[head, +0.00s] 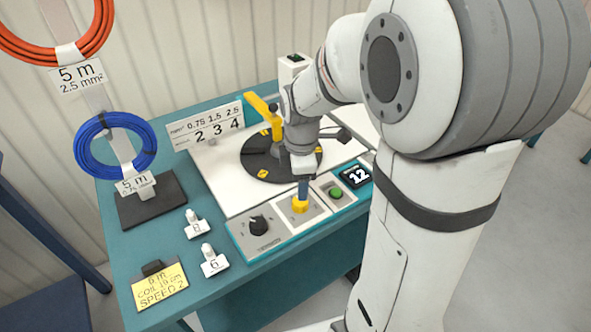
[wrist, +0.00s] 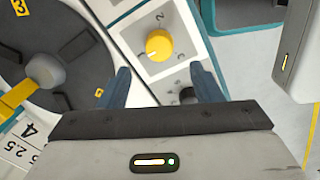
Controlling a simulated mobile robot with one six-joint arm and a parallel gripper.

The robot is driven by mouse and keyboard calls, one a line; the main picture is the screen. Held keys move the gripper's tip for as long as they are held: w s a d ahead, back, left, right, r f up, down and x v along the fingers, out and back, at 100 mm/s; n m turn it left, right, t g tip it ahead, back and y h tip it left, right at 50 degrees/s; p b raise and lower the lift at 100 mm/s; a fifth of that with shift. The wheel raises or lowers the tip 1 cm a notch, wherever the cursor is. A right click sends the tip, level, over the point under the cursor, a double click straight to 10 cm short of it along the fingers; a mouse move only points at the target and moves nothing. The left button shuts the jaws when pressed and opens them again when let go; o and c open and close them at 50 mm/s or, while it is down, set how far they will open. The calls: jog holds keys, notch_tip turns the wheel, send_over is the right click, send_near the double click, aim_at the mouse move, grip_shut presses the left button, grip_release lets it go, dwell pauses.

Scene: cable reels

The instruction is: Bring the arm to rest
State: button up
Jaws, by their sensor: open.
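My gripper (head: 303,188) is open and empty, pointing down over the control panel in the head view. Its two blue-grey fingers stand apart in the wrist view (wrist: 162,78). A yellow knob (head: 299,205) on the panel lies just below the fingers in the head view. The yellow knob also shows in the wrist view (wrist: 159,45), ahead of the gap between the fingertips, with a white pointer mark and dial figures around it. I cannot tell the exact height of the fingertips above it. My arm reaches in from the right, bent down over the bench.
The panel also has a black knob (head: 259,225), a green button (head: 336,193) and a display reading 12 (head: 355,175). Behind is a black turntable (head: 255,160) with a yellow arm (head: 262,106). A blue cable coil (head: 84,147) hangs on a stand at left; small labelled pieces lie in front.

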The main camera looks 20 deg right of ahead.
jog(key=s+r+m+t+p, duration=0.1)
jog(key=s+r+m+t, duration=0.1)
jog(key=s+r+m, duration=0.6)
jog(key=s+m, duration=0.5)
jog(key=m, duration=0.3)
jog(key=shift+s+r+m, duration=0.15)
jog(key=shift+s+m, duration=0.1)
jog(key=shift+m, duration=0.05)
